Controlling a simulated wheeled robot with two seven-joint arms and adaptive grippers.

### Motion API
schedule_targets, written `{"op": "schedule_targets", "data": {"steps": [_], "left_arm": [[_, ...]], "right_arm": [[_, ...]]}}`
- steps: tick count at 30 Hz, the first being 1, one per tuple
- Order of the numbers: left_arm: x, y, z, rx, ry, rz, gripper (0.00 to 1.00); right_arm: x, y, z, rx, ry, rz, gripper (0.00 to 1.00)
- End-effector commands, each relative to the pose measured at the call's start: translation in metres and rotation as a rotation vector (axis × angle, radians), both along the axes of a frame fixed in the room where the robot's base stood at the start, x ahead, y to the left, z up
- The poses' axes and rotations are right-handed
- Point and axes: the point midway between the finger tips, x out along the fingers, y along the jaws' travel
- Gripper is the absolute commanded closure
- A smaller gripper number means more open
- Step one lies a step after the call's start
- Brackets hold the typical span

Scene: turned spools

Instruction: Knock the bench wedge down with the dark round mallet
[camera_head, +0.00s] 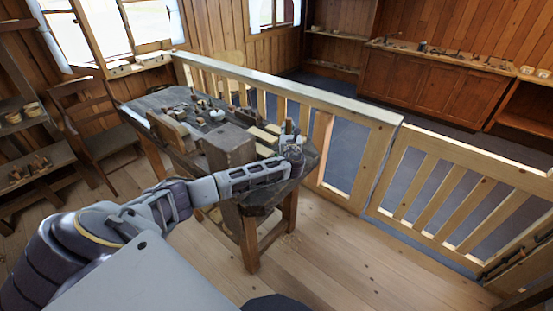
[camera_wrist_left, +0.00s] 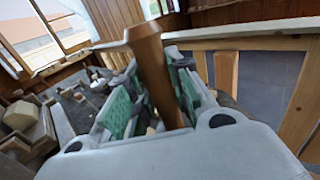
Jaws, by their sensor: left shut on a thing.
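My left gripper (camera_head: 292,150) is over the near right end of the wooden workbench (camera_head: 258,205). In the left wrist view its green-padded fingers (camera_wrist_left: 158,105) are shut around a brown, rounded wooden shaft (camera_wrist_left: 153,70). The shaft looks like the handle of the mallet; the lower part is hidden between the fingers. In the head view a small brown upright piece (camera_head: 288,126) shows just beyond the gripper. I cannot pick out the bench wedge for certain. My right gripper is not in view.
A large wooden block (camera_head: 228,146) stands on the bench left of the gripper. Several small tools and pieces lie farther back on the bench. A wooden railing (camera_head: 355,111) runs close behind it. A chair (camera_head: 95,125) stands left. Floor (camera_head: 340,260) at the right front is clear.

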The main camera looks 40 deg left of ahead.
Motion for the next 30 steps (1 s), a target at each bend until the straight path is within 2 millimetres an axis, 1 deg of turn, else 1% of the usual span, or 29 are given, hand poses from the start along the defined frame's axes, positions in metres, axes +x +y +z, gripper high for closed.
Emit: {"op": "schedule_targets", "data": {"steps": [13,17,26,30], "left_arm": [[0.0,0.0,-0.001,0.0,-0.002,0.0,1.0],[0.0,0.0,-0.009,0.001,-0.002,0.0,1.0],[0.001,0.0,-0.032,-0.001,-0.002,0.0,1.0],[0.0,0.0,-0.03,-0.001,-0.001,-0.001,1.0]], "right_arm": [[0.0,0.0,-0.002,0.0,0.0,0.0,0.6],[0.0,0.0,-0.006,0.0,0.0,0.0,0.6],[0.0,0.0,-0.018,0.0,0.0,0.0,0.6],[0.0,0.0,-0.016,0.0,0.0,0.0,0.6]]}}
